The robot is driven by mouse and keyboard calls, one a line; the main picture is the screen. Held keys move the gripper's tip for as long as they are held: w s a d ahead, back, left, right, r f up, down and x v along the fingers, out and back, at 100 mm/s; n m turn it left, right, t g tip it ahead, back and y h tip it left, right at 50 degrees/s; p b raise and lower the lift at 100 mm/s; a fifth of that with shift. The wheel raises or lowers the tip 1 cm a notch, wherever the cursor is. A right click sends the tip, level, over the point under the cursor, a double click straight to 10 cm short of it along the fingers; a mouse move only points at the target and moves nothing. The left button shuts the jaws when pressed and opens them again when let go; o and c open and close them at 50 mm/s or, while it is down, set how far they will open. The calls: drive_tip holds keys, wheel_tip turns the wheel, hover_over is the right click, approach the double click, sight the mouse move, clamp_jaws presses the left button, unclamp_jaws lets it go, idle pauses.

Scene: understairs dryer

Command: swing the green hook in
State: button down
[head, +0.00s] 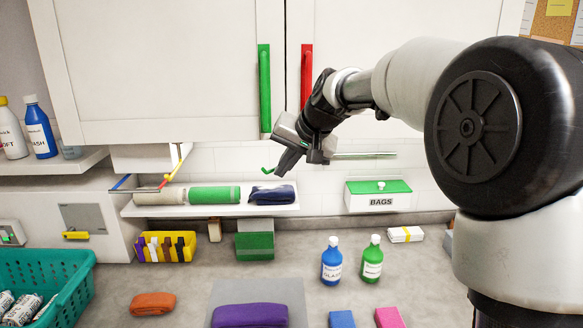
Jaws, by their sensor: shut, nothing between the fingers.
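The green hook (267,170) shows as a small bent green tip in front of the tiled wall, above the shelf with the rolled cloths. My gripper (283,170) is just to its right, pointing down and left, with its fingers shut and empty. The fingers look close to the green tip, but I cannot tell whether they touch it. Any part of the hook's arm behind my gripper is hidden. A thin metal rod (365,155) shows to the right of my gripper; I cannot tell whether it joins the green hook.
Yellow (178,161) and blue (122,183) hooks stick out at the left. The shelf (225,211) below holds a green roll (214,194) and a dark blue cloth (271,194). Cabinet doors with green (264,88) and red (306,75) handles are above. Bottles (331,262) stand on the counter.

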drive_tip(key=shift+w+a, duration=0.4)
drive_tip(key=shift+a, duration=0.45)
drive_tip(key=shift+w+a, duration=0.4)
drive_tip(key=shift+a, duration=0.45)
drive_tip(key=shift+d, duration=0.1)
drive_tip(key=shift+w+d, duration=0.3)
drive_tip(key=shift+d, duration=0.35)
